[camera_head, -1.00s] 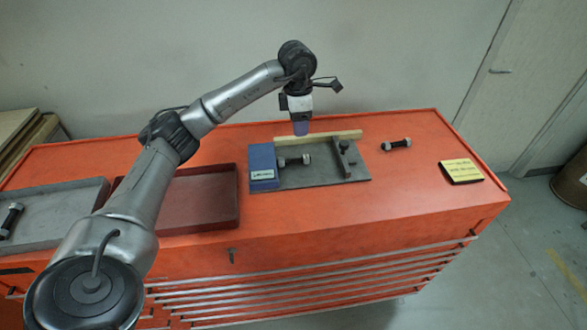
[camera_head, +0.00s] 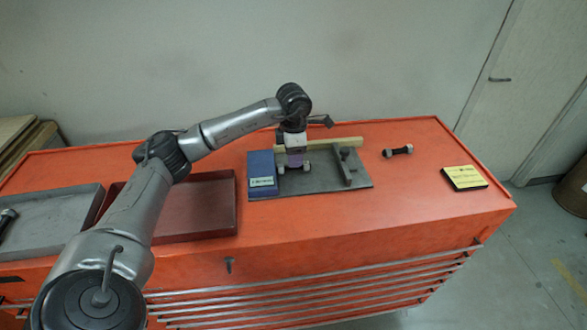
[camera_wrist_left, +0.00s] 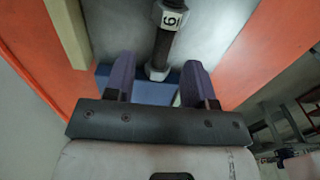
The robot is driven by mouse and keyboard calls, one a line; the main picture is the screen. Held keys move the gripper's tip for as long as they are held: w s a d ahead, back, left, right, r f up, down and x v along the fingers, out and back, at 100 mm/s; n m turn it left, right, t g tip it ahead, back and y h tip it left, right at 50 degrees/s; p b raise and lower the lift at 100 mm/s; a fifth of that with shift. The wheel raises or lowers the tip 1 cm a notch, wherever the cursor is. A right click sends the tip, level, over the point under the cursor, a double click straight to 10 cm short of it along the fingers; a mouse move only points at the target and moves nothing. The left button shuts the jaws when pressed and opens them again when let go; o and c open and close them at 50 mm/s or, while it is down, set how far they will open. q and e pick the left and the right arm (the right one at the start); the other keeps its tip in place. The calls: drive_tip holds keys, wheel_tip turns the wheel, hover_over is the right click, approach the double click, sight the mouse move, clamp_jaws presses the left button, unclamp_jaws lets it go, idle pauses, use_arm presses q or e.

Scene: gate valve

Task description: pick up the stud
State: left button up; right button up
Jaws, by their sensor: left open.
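A dark stud with light nuts on its ends (camera_head: 307,167) lies on the grey fixture plate (camera_head: 322,181), just right of the blue block (camera_head: 262,167). My left gripper (camera_head: 295,162) points down over this stud and hides its middle. In the left wrist view the purple fingers (camera_wrist_left: 160,63) are open, with the stud (camera_wrist_left: 164,45) running between and beyond their tips. One nut carries a dark number on a white face. I see no grip on it. A second stud (camera_head: 397,151) lies on the orange bench to the right. My right gripper is not in view.
An upright dark bracket (camera_head: 345,165) stands on the plate, with a wooden strip (camera_head: 340,143) behind. A red-brown tray (camera_head: 205,208) and a grey tray (camera_head: 60,218) holding another stud (camera_head: 7,217) are left. A yellow-topped pad (camera_head: 463,177) lies right. The orange bench front is clear.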

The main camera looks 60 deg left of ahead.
use_arm(q)
wheel_tip(320, 180, down, 4)
drive_tip(key=shift+s+d+f+b, duration=0.1)
drive_tip(key=shift+b, duration=0.25)
drive_tip(key=shift+c, duration=0.4)
clamp_jaws()
